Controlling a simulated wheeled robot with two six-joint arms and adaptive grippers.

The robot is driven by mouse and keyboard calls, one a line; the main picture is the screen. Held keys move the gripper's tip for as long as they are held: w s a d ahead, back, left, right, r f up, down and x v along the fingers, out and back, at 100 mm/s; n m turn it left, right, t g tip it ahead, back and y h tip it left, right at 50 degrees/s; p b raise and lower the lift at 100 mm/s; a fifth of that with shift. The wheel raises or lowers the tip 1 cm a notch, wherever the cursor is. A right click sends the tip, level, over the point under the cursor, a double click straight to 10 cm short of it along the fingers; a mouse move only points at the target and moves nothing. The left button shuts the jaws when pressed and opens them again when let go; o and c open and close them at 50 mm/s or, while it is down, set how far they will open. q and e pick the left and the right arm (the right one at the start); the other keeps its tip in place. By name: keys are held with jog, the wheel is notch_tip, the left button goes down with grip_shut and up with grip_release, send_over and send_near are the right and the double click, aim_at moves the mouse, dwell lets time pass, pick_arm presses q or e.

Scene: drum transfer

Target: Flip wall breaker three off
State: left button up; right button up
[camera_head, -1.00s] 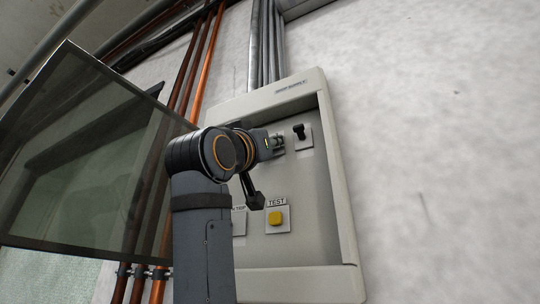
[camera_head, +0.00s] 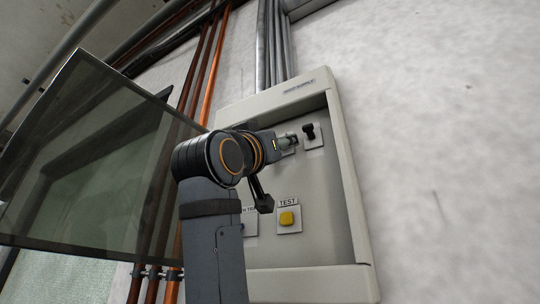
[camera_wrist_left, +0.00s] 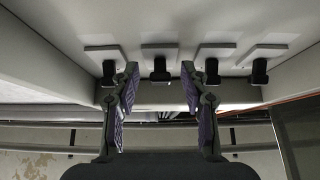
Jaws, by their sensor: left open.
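An open grey breaker panel (camera_head: 345,190) is on the wall in the head view. A black breaker lever (camera_head: 309,131) on a pale plate shows at its upper right. My left gripper (camera_head: 291,140) is just left of it, covering other breakers. In the left wrist view several black breaker levers stand in a row. My left gripper (camera_wrist_left: 160,76) is open there, its fingers on either side of the second lever from the left (camera_wrist_left: 160,70). Contact with it cannot be told. My right gripper is not in view.
A yellow TEST button (camera_head: 287,218) sits below the breakers. The tinted panel door (camera_head: 90,170) stands open at the left. Orange pipes (camera_head: 205,85) run up the wall behind it. Bare wall (camera_head: 440,150) lies to the right.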

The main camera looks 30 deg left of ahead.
pick_arm(q)
jog(key=v, duration=1.1)
jog(key=shift+f, duration=0.1)
